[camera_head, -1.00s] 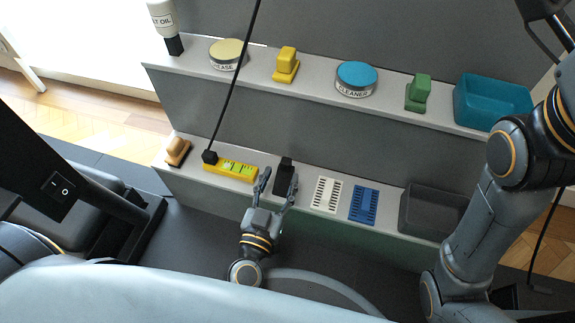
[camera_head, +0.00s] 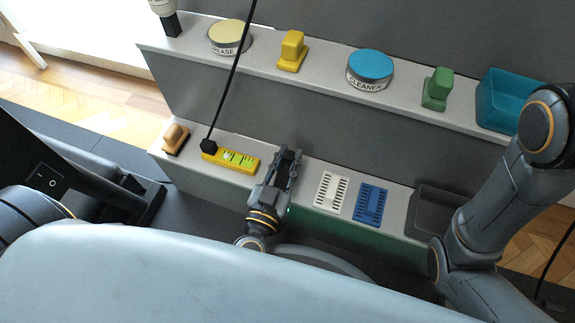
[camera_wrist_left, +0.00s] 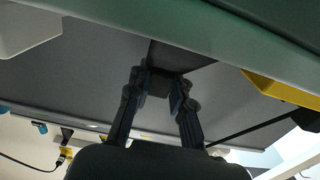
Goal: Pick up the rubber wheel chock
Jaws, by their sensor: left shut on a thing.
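The black wheel chock (camera_wrist_left: 162,84) is between the two fingers of my left gripper in the left wrist view. In the head view, the left gripper (camera_head: 287,158) is at the lower shelf, between the yellow level and the white slotted plate. Its fingers are closed on the chock, which they mostly hide there. In the left wrist view the left gripper (camera_wrist_left: 158,95) has one finger on each side of the chock. The chock appears to be still at the shelf; I cannot tell whether it is lifted. My right gripper is out of view.
The lower shelf (camera_head: 303,204) also holds a wooden-handled item (camera_head: 176,138), a yellow level (camera_head: 231,158), a white slotted plate (camera_head: 331,190), a blue slotted plate (camera_head: 370,203) and a dark bin (camera_head: 436,212). The upper shelf (camera_head: 325,72) carries tins, blocks and a teal bin (camera_head: 507,98).

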